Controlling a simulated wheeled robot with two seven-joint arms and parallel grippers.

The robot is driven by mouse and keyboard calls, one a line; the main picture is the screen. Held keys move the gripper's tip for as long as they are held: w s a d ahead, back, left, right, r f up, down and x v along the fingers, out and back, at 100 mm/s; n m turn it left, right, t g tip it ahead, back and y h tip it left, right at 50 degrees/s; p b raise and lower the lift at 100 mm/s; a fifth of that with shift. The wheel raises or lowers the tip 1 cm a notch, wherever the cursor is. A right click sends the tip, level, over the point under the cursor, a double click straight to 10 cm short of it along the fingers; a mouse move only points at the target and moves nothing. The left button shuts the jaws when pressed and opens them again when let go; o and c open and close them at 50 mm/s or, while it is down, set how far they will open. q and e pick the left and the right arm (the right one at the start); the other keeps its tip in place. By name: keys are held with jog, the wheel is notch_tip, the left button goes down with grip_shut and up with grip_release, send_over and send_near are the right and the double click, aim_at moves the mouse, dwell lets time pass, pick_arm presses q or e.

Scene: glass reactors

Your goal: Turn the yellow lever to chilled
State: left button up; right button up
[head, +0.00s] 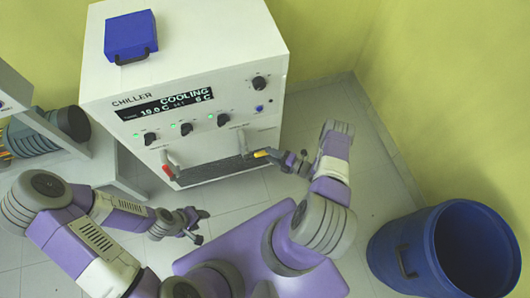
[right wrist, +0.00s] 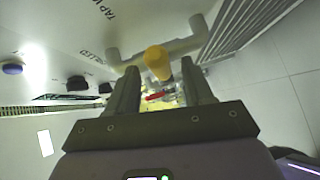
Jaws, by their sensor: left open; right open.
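The yellow lever (head: 261,153) sits low on the right side of the white chiller's (head: 190,80) front. My right gripper (head: 279,156) is open beside it, its fingers pointing left toward the lever. In the right wrist view, the yellow lever (right wrist: 157,62) shows between the two open fingertips, on a pale grey pipe fitting (right wrist: 185,45). No finger is clearly touching it. Printed labels near the fitting are only partly readable. My left gripper (head: 195,226) is open and empty, low in front of the chiller and away from it.
A red lever (head: 168,172) is at the chiller's lower left. The display (head: 166,107) reads COOLING, above several black knobs. A blue box (head: 130,37) sits on top. A blue bin (head: 440,250) stands at right. A shelf (head: 60,135) is at left.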

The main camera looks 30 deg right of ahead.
aim_at(259, 154)
jog(key=shift+x, duration=1.7)
jog(key=shift+c, duration=0.3)
grip_shut()
